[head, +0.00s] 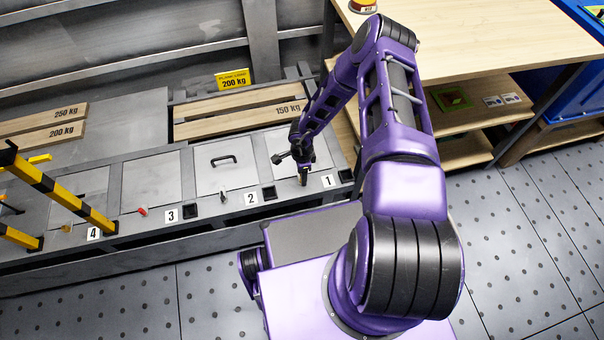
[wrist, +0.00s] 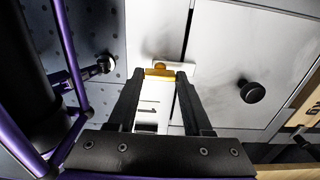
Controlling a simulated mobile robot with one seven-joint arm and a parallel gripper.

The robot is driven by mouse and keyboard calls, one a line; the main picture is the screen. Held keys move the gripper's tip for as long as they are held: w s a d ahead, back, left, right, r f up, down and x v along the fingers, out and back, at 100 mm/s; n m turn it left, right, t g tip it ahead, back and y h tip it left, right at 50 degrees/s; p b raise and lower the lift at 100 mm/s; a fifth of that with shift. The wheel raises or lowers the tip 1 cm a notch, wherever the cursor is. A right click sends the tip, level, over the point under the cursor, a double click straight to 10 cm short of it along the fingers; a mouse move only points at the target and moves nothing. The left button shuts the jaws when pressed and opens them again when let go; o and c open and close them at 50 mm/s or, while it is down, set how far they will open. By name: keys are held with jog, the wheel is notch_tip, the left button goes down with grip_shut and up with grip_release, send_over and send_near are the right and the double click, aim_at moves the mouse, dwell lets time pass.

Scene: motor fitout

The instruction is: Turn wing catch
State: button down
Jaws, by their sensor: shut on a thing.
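A small yellow wing catch (wrist: 159,72) sits between my fingertips at the edge of a pale panel in the wrist view. My gripper (wrist: 161,77) is shut on it, one dark finger on each side. In the head view my gripper (head: 303,179) points down at the front edge of the panel beside the label 1 (head: 328,181). There the fingers and arm hide the catch, and its exact turn angle cannot be told.
More panels run left, with a grey catch (head: 223,195), a red catch (head: 143,211) and a black handle (head: 223,160). Yellow-black striped bars (head: 62,195) stand at far left. A black knob (wrist: 252,92) rises from the panel. A wooden bench (head: 480,40) stands at right.

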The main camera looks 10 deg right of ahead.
dwell(0.4)
jog(key=shift+c, duration=1.6)
grip_release()
notch_tip(320, 180, up, 18)
jog(key=p, duration=0.4)
jog(key=shift+f, duration=0.25)
